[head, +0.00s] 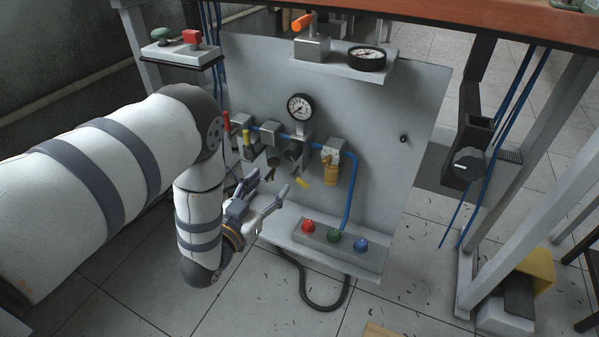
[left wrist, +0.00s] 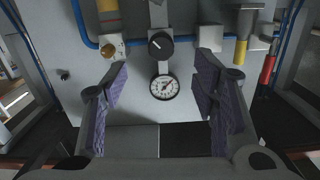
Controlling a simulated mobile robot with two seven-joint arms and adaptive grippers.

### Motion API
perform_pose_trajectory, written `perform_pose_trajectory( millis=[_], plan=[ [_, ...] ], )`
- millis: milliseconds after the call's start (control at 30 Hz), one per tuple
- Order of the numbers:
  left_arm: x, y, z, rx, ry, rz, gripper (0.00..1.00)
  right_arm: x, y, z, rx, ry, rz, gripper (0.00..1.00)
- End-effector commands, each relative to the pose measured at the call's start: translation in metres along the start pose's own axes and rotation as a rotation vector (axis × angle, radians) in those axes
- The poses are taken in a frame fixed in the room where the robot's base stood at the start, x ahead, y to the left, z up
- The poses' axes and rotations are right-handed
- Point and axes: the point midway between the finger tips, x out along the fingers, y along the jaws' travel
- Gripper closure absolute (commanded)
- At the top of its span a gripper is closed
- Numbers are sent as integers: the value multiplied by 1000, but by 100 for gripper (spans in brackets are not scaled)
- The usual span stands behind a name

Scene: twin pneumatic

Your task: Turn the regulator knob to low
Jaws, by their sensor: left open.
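The regulator knob (left wrist: 160,44) is black and round with a pale pointer mark. In the left wrist view it sits beyond the space between my fingers. In the head view the dark regulator part (head: 293,153) is below the round gauge (head: 300,107) on the grey panel. The white-faced gauge also shows in the left wrist view (left wrist: 165,87), between my fingers in the picture. My left gripper (head: 270,181) is open and empty, in front of the panel, lower left of the regulator. Its purple pads show in the left wrist view (left wrist: 160,88). My right gripper is not in view.
Red (head: 226,123) and yellow (head: 246,138) handles stand left of the regulator. A brass-coloured unit (head: 330,172) and a blue hose (head: 352,190) are to its right. A button box (head: 318,236) is below. Another dark knob (head: 468,164) is at the right.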

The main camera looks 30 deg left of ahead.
Motion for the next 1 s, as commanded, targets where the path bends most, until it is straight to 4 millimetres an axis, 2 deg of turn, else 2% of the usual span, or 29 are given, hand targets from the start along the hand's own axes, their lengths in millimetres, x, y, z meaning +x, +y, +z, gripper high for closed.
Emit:
perform_pose_trajectory(
  millis=[167, 233, 500, 633, 800, 1000],
  plan=[
    [14, -3, -8, 5, 62, 0, 46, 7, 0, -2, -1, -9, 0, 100],
    [25, -2, -9, 6, 64, 0, 46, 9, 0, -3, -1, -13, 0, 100],
    [93, -2, -10, 5, 59, 0, 46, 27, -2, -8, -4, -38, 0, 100],
    [116, -2, -11, 5, 57, 0, 46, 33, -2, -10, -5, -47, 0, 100],
    [128, -2, -15, 5, 56, 0, 46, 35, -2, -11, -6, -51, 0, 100],
    [128, -2, -16, 5, 56, 0, 46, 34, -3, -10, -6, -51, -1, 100]
  ],
)
